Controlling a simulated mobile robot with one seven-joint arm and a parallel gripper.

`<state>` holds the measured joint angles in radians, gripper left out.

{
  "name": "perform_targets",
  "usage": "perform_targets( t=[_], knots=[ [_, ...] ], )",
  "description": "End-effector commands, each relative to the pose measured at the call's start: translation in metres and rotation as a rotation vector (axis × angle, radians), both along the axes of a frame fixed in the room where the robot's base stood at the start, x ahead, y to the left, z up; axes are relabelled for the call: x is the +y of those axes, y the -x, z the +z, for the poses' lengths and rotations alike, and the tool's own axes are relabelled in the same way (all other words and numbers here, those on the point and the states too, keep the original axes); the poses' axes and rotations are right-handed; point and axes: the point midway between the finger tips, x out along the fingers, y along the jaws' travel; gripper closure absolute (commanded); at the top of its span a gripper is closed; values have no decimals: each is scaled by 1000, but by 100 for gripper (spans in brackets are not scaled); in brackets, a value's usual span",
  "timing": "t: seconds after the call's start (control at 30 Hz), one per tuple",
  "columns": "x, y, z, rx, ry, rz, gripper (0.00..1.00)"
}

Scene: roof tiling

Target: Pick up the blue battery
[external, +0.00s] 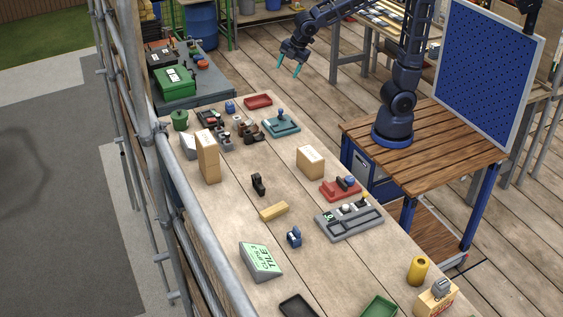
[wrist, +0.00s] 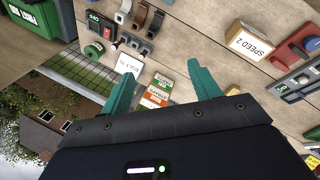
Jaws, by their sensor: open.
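Several small blue pieces could be the blue battery, and they are too small to tell apart surely. One blue block (external: 294,236) stands alone on the long bench, near the green-faced wedge sign. Another blue piece (external: 230,106) is at the far end of the bench. A blue piece (external: 350,181) also sits at the red holder (external: 338,191); the red holder shows at the right of the wrist view (wrist: 291,47). My gripper (external: 288,66) is open and empty, raised beyond the far end of the bench. Its teal fingers are spread in the wrist view (wrist: 160,66).
The long bench (external: 235,225) holds a tall carton (external: 208,156), a smaller carton (external: 310,161), a grey tray (external: 349,222), a yellow block (external: 274,211) and a wedge sign (external: 261,262). Scaffold poles (external: 145,110) run along its left side. A blue pegboard (external: 487,75) stands behind my arm.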

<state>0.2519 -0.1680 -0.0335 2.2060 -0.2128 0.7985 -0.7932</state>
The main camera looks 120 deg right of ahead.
Motion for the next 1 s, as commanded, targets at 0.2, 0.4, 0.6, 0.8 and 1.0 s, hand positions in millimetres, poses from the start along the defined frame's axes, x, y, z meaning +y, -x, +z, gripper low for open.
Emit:
perform_targets(
  t=[0.2,0.4,0.6,0.8,1.0],
  knots=[
    [-57,-42,-28,85,75,133,38],
    [-112,-74,-61,167,136,263,38],
    [-170,-99,-100,255,186,401,38],
    [-228,-116,-147,345,224,543,38],
    [-286,-124,-199,436,250,689,38]
  ],
)
